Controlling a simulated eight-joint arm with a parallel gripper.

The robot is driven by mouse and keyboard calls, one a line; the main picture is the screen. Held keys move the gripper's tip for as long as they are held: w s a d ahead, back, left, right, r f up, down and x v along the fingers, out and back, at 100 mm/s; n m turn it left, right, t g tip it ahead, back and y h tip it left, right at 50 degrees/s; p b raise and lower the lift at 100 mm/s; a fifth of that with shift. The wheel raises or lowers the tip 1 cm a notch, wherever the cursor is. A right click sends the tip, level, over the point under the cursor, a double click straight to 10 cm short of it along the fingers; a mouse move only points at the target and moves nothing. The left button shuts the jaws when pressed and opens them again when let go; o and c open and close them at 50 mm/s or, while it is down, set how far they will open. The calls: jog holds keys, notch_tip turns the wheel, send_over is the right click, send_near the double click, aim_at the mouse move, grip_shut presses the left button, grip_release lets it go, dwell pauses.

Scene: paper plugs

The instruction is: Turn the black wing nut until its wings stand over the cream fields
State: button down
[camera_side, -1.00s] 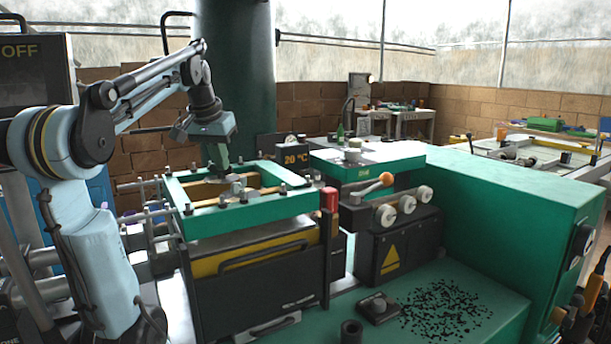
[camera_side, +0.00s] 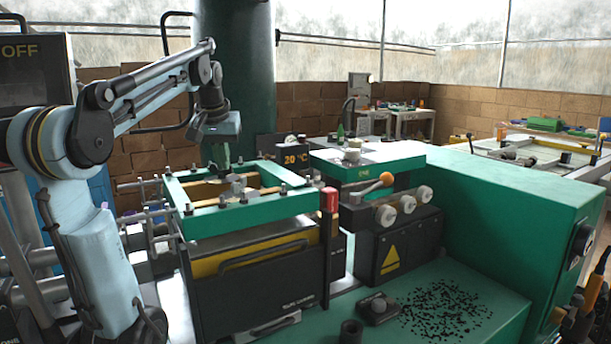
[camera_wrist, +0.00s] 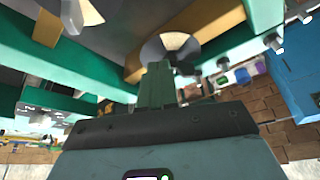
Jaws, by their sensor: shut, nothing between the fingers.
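My gripper (camera_side: 224,167) is over the left part of the green frame in the side view, its green fingers pointing down. In the wrist view my gripper (camera_wrist: 157,72) is shut, its fingers together and empty. A round grey disc with a cream field (camera_wrist: 174,41) lies just beyond the fingertips, partly covered by them. A second disc with a cream patch (camera_wrist: 88,12) is cut off at the top edge. I cannot make out the black wing nut for certain; small dark parts (camera_wrist: 186,69) show right of the fingertips.
The green frame (camera_side: 255,214) carries several upright bolts along its bars and stands on a dark box with a yellow band. A red-capped post (camera_side: 330,200) and an orange-knobbed lever (camera_side: 386,179) stand to its right.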

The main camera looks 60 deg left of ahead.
jog(key=shift+w, duration=0.3)
jog(key=shift+w+n, duration=0.1)
jog(key=shift+n, duration=0.4)
jog(key=w+n+g, duration=0.1)
jog(key=n, duration=0.3)
jog(key=a+n+g, duration=0.1)
jog(key=n+g, duration=0.1)
jog(key=n, duration=0.2)
jog(key=w+a+n+g, duration=0.1)
jog(key=n+g, duration=0.1)
jog(key=n, duration=0.2)
jog(key=shift+w+a+n, duration=0.1)
jog(key=shift+w+n, duration=0.2)
jog(key=shift+n, duration=0.1)
jog(key=shift+a, duration=0.1)
jog(key=shift+w+a, duration=0.1)
dwell(0.4)
